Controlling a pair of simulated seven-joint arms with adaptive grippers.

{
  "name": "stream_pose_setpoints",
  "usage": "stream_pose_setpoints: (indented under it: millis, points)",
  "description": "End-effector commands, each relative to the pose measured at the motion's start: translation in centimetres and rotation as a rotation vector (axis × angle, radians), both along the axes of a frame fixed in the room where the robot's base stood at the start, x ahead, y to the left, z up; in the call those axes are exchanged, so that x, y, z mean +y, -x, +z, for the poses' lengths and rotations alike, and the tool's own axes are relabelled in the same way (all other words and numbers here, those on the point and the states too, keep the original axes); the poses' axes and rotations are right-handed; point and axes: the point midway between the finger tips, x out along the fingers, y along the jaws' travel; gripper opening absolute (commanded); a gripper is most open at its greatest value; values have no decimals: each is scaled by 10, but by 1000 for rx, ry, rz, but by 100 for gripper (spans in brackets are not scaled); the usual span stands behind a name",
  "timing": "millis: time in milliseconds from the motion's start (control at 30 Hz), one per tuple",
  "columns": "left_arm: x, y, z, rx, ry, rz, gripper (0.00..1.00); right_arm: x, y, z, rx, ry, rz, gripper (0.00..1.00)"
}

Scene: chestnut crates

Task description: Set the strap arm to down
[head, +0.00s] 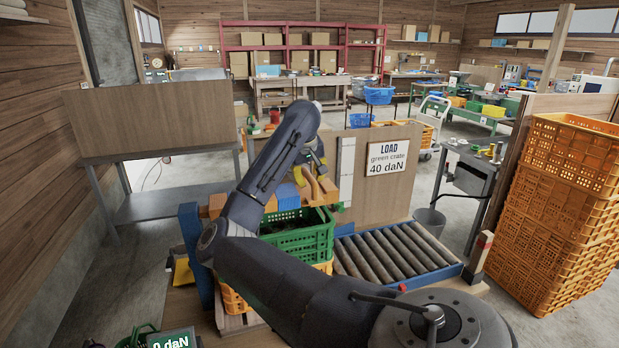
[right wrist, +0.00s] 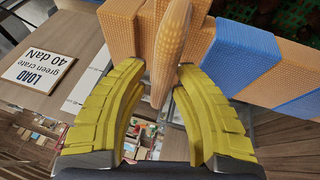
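An orange wooden beam with blue bands (head: 286,196) runs above a green crate (head: 318,238); it also shows in the right wrist view (right wrist: 240,55). A tapered wooden handle, apparently the strap arm (right wrist: 172,45), juts from it toward the wrist camera. My right gripper (head: 309,172) is at this handle. In the right wrist view its yellow fingers (right wrist: 163,68) stand apart on either side of the handle, very close to it; I see no firm grip. My left gripper is not in view.
A readout (head: 172,340) shows 0 daN; a sign (head: 388,160) reads LOAD green crate 40 daN. A roller conveyor (head: 390,255) lies right of the green crate. Stacked orange crates (head: 560,220) stand at the far right. A wooden panel (head: 150,118) is at the left.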

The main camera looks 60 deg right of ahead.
Motion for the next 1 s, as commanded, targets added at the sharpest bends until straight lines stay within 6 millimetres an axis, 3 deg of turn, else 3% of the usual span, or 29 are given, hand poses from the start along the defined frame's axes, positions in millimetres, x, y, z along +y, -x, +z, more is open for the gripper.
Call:
stream_pose_setpoints:
  millis: [100, 467, 1000]
  points:
    - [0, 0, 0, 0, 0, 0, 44, 0, 0, 0, -1, -1, 0, 41]
    - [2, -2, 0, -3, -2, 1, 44, 3, 0, 5, -2, -1, 0, 41]
    - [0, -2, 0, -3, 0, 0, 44, 35, 14, 81, -4, -1, 1, 41]
